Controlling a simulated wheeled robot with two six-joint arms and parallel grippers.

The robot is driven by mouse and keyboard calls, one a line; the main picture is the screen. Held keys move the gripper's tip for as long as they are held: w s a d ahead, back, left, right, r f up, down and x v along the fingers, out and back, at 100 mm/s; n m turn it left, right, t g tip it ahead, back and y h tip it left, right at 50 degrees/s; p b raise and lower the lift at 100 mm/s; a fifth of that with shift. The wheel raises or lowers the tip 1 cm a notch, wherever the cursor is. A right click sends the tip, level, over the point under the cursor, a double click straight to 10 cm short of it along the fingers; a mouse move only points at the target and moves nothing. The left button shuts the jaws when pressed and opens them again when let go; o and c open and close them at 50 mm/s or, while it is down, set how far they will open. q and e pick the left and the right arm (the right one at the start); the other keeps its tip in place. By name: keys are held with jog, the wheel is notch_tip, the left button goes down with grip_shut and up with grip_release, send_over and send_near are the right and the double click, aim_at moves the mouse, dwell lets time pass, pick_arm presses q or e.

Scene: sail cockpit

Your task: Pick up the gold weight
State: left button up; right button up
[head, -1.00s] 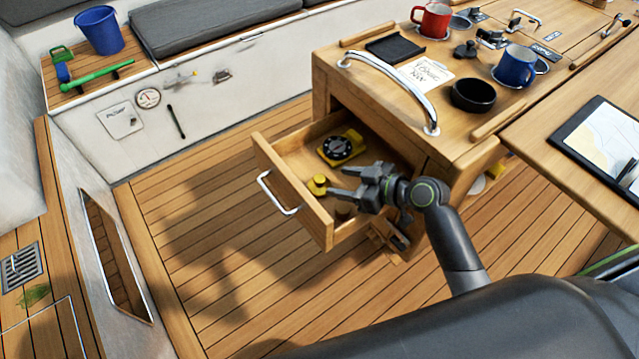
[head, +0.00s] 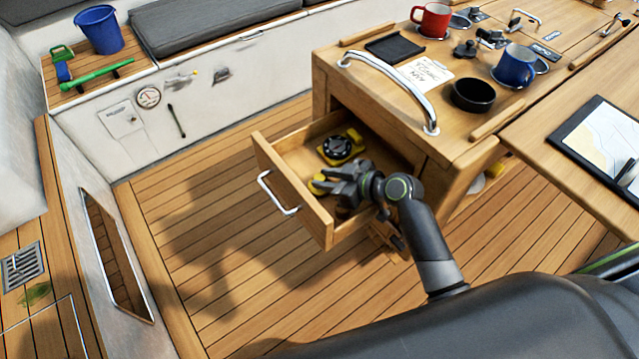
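The gold weight (head: 319,181) is a small yellow knobbed piece inside the open wooden drawer (head: 268,160), toward its front. My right gripper (head: 329,181) reaches down into the drawer from the right and is at the weight. Its fingers look spread, one on the far side and one on the near side, and they hide part of the weight. I cannot tell whether they touch it. My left gripper is not in view.
A yellow and black compass-like instrument (head: 341,147) lies in the drawer behind the weight. A darker small piece (head: 343,211) is partly hidden below my gripper. The cabinet top (head: 390,100) with its steel rail (head: 395,88) overhangs the drawer's back right.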

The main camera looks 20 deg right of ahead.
grip_shut()
jog(key=shift+r, duration=0.15)
